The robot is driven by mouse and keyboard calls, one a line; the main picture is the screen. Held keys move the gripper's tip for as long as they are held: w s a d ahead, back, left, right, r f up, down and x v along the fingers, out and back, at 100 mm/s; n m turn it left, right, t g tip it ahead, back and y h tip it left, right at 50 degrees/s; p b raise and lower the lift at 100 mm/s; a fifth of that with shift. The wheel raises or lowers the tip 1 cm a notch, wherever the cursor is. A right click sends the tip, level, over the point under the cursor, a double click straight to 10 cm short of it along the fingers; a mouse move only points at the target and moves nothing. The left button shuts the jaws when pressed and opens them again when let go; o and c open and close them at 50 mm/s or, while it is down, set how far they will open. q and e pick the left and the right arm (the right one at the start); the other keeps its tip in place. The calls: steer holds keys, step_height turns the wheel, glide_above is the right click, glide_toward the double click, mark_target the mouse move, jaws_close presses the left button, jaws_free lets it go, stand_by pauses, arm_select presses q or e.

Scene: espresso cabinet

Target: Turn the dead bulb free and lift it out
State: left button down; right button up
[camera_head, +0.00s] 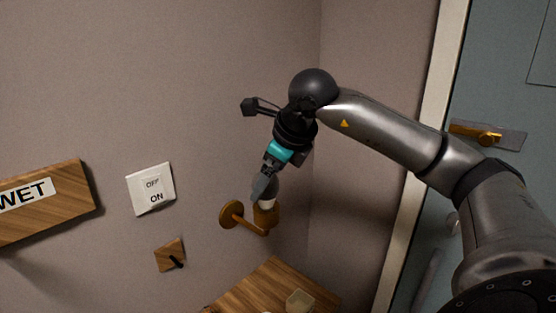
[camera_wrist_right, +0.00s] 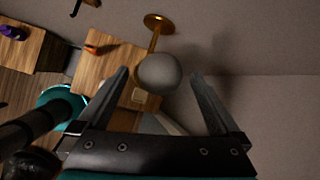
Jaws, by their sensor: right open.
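The bulb (camera_wrist_right: 159,74) is a dull grey globe on a brass wall lamp (camera_head: 231,214). In the right wrist view it sits between the two fingers, with a gap on each side. In the head view the bulb (camera_head: 268,203) is mostly hidden behind the fingers. My right gripper (camera_head: 262,188) is open and points down at the bulb. In the right wrist view my right gripper (camera_wrist_right: 160,85) has its fingers spread to either side of the globe. I cannot tell how deep the fingers reach. My left gripper is not in view.
A wall switch (camera_head: 151,188) marked OFF and ON is left of the lamp. A wooden wall hook (camera_head: 170,255) is below it. A wooden table (camera_head: 262,287) with a small pale block (camera_head: 299,300) stands beneath. A WET sign board (camera_head: 45,202) is at left, a door (camera_head: 495,90) at right.

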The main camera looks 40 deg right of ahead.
steer(key=shift+x, duration=1.45)
steer(key=c, duration=1.4)
steer(key=shift+n+y, duration=0.4)
steer(key=shift+n, duration=0.4)
steer(key=shift+n+b, duration=0.3)
steer(key=shift+n, duration=0.1)
steer(key=shift+y, duration=0.3)
steer(key=shift+n, duration=0.5)
steer(key=shift+n+y, duration=0.6)
steer(key=shift+n, duration=0.1)
